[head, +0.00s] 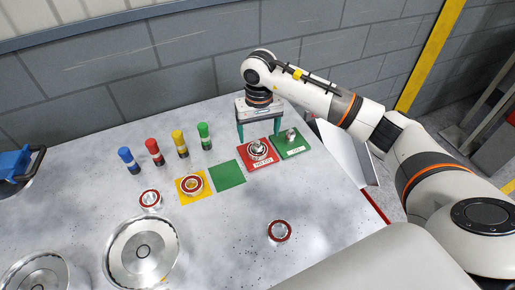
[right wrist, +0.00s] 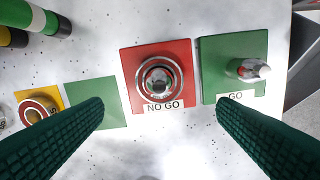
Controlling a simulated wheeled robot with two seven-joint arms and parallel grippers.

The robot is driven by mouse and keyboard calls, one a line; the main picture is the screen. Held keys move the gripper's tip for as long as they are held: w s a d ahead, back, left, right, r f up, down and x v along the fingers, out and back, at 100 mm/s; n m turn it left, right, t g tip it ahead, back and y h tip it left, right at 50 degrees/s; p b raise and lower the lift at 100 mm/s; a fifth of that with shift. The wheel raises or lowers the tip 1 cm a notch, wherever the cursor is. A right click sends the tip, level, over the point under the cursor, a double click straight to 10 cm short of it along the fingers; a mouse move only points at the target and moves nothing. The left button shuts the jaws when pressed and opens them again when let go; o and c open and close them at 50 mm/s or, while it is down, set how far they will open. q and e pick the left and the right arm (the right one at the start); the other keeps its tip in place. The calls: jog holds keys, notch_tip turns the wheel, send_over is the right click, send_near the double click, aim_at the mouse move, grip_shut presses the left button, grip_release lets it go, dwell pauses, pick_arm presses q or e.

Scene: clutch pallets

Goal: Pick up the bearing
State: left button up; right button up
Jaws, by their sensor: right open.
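Red-and-silver ring-shaped bearings are on the table. One bearing (head: 150,199) lies at centre left, one bearing (head: 192,184) sits on the yellow square, and one bearing (head: 279,231) lies near the front. A ringed metal part (right wrist: 159,79), seemingly a bearing around a post, sits on the red NO GO plate (right wrist: 185,52); a metal pin (right wrist: 248,69) stands on the green GO plate (right wrist: 218,50). My right gripper (head: 259,130) is open and empty, pointing down above these plates. Its green fingers straddle the NO GO plate in the right wrist view. My left gripper is not seen.
A bare green square (head: 227,175) lies beside the yellow square (head: 201,194). Several coloured cylinders (head: 180,143) stand behind. Two large round metal parts (head: 142,252) are at front left, and a blue object (head: 14,163) is at the left edge. The front middle is mostly clear.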

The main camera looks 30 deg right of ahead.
aim_at(257, 141)
jog(key=shift+f, duration=0.9)
jog(key=shift+w+f+p, duration=0.2)
jog(key=shift+f+p, duration=0.45)
jog(key=shift+p, duration=0.05)
jog(key=f, duration=0.1)
jog(key=f+p, duration=0.1)
jog(key=f, duration=0.1)
jog(key=shift+w+f+p, duration=0.3)
jog(key=shift+f, duration=0.3)
jog(key=shift+c, duration=0.5)
jog(key=shift+w, duration=0.1)
jog(key=c, duration=1.2)
